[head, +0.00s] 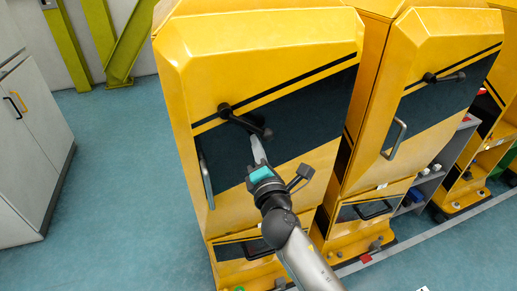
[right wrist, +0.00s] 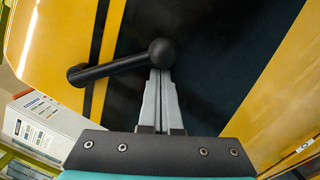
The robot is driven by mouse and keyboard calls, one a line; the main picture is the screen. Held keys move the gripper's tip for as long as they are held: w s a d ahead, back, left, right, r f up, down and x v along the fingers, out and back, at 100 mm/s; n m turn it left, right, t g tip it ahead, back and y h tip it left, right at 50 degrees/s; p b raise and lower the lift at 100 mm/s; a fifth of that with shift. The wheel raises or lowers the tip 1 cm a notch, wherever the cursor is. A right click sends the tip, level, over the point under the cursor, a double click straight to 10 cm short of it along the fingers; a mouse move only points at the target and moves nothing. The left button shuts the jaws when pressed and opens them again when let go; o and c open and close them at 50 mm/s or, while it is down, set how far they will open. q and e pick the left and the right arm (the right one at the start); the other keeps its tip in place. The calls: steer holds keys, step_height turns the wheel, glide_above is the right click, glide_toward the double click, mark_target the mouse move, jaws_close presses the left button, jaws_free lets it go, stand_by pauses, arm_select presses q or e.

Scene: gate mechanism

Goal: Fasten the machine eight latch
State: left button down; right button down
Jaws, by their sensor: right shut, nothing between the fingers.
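The latch (head: 245,121) is a black lever on the front door of the nearest yellow machine (head: 260,45). I see no number that marks this machine as eight. Its round pivot is at upper left, and the arm slants down right to a ball knob in the head view. In the right wrist view the latch (right wrist: 118,67) runs from the pivot at left to the knob at centre. My right gripper (head: 256,142) is shut and empty, its fingertips (right wrist: 160,72) right at the knob. I cannot tell whether they touch it. My left gripper is not in view.
A metal door handle (head: 206,182) stands left of my right gripper. A second yellow machine (head: 430,50) with a similar black latch (head: 444,77) stands to the right. A grey cabinet (head: 30,150) is at far left. The blue floor (head: 115,170) between is clear.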

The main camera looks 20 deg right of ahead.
mark_target(268, 133)
steer(key=shift+d, duration=0.1)
stand_by(0.3)
steer(key=shift+d+r+n+p, duration=0.2)
steer(key=shift+n+p, duration=0.1)
steer(key=shift+n, duration=0.1)
steer(key=shift+d+r, duration=0.15)
steer(key=shift+d+r+n+t+y+p, duration=0.15)
steer(key=shift+d+r+n+p, duration=0.4)
steer(key=shift+n, duration=0.3)
steer(key=shift+d+r+n+t+y+p, duration=0.15)
steer(key=shift+d+r+n+p, duration=0.2)
steer(key=shift+r+n+p, duration=0.35)
steer(key=shift+d+r+n+y+p, duration=0.1)
steer(key=shift+d+r+n+p, duration=0.15)
steer(key=shift+r+n+p, duration=0.4)
steer(key=shift+d+r+n+y+p, duration=0.1)
steer(key=shift+d+r+n+p, duration=0.15)
steer(key=shift+n, duration=0.75)
steer(key=shift+d+r+n+y+p, duration=0.1)
steer(key=shift+d+r+n+p, duration=0.1)
steer(key=shift+r+n+p, duration=0.45)
steer(key=shift+f, duration=0.2)
steer(key=shift+f, duration=0.1)
